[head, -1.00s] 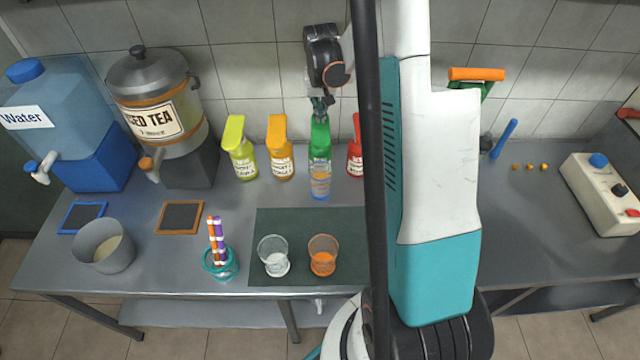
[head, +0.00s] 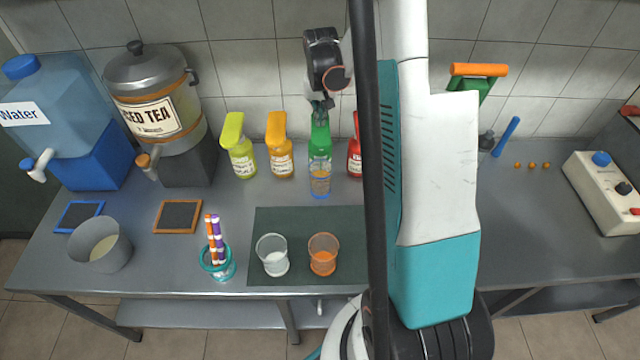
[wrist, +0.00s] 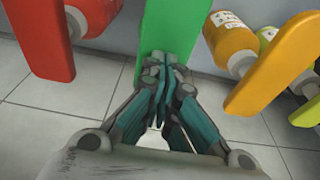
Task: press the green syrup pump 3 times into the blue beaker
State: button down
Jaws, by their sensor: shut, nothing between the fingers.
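The green syrup pump (head: 319,142) stands in the back row, between the orange and red pumps. The blue beaker (head: 320,190) stands directly in front of it, under its spout side, with orange-brown contents. My gripper (head: 321,104) is shut and empty, pointing down at the top of the green pump. In the wrist view the closed fingertips (wrist: 166,62) lie over the green pump head (wrist: 172,28). They look at or very close to its surface; contact cannot be told for sure.
A yellow-green pump (head: 239,150) and an orange pump (head: 279,150) stand left; a red pump (head: 354,157) stands right, partly behind my arm. A clear beaker (head: 272,262) and an orange beaker (head: 322,262) stand on the dark mat (head: 300,222) in front.

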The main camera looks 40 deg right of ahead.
jog(key=shift+f+b, duration=0.75)
jog(key=shift+f, duration=0.25)
jog(key=shift+r+p, duration=1.25)
jog(key=shift+r, duration=0.9)
jog(key=shift+f, duration=0.3)
